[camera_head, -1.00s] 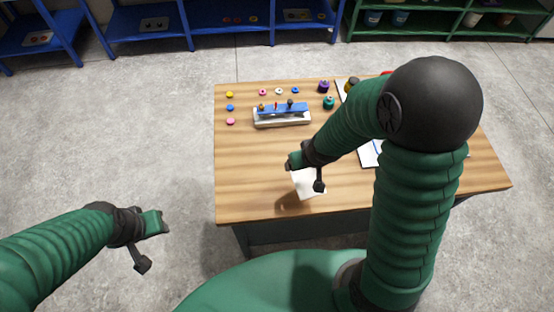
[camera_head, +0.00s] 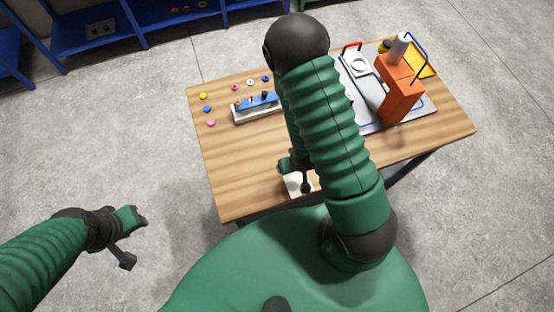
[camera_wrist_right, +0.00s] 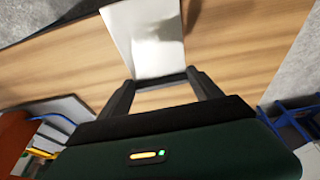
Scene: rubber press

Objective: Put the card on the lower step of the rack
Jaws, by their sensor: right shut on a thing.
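The white card (camera_head: 296,186) is near the front edge of the wooden table. My right gripper (camera_head: 290,166) is shut on it; in the right wrist view the card (camera_wrist_right: 150,40) extends out from between the two fingers (camera_wrist_right: 165,78). I cannot tell whether the card touches the tabletop. The rack (camera_head: 240,117), with a blue upper part and a pale lower step in front, stands farther back on the left of the table. Several small handled pieces stand on it. My left gripper (camera_head: 141,217) hangs off the table at the left; its opening is unclear.
Several coloured discs (camera_head: 210,123) lie left of and behind the rack. An orange press (camera_head: 399,92) stands on a grey board (camera_head: 425,107) at the right. My right arm hides the table's middle. Bare wood (camera_head: 240,165) lies between rack and card.

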